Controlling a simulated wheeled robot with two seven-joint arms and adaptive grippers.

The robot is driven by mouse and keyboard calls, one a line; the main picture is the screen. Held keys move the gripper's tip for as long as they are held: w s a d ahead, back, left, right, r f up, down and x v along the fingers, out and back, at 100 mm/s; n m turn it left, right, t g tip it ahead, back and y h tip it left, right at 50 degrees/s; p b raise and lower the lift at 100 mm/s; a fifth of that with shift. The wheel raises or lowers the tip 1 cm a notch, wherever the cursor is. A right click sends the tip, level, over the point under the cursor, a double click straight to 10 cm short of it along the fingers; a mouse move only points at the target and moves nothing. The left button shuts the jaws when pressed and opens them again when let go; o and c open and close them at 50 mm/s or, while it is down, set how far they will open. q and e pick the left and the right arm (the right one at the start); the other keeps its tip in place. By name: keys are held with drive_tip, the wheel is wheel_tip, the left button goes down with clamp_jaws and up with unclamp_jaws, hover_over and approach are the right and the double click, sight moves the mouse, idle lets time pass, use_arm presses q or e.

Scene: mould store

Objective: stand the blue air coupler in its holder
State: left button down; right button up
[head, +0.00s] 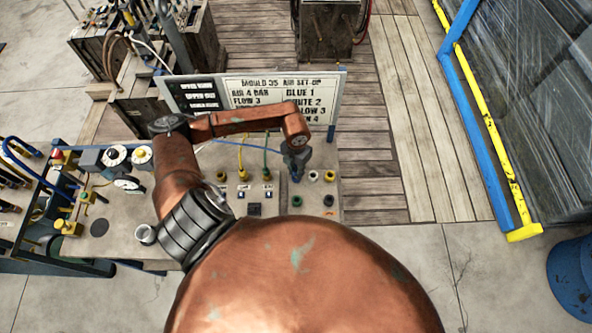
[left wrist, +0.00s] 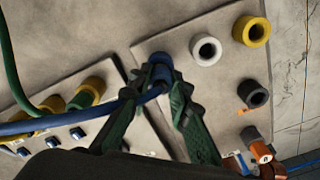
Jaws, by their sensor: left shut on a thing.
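My left gripper (head: 296,172) is over the right part of the grey panel (head: 348,212). In the left wrist view its green fingers (left wrist: 163,90) are shut on the blue air coupler (left wrist: 158,75), with a blue hose (left wrist: 75,124) running off to the left. In the left wrist view the blue ring (left wrist: 159,58) lines up closely with the coupler. I cannot tell whether the coupler touches it or is inside. My right gripper is not in view.
White (left wrist: 205,49), yellow (left wrist: 252,31) and dark grey (left wrist: 254,93) ring holders sit close by. Yellow and green hoses (head: 266,155) stand left of the gripper. A sign board (head: 255,95) rises behind. A blue-yellow rail (head: 490,130) is at the right.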

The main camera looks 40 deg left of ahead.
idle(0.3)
use_arm(q)
drive_tip(key=c, duration=1.8)
unclamp_jaws()
drive_tip(key=shift+o, duration=0.4)
drive_tip(key=shift+o, duration=0.2)
drive_tip(key=o, duration=0.4)
drive_tip(key=shift+c, duration=0.2)
drive_tip(key=shift+r+p, duration=2.1)
drive_tip(key=shift+r, duration=1.6)
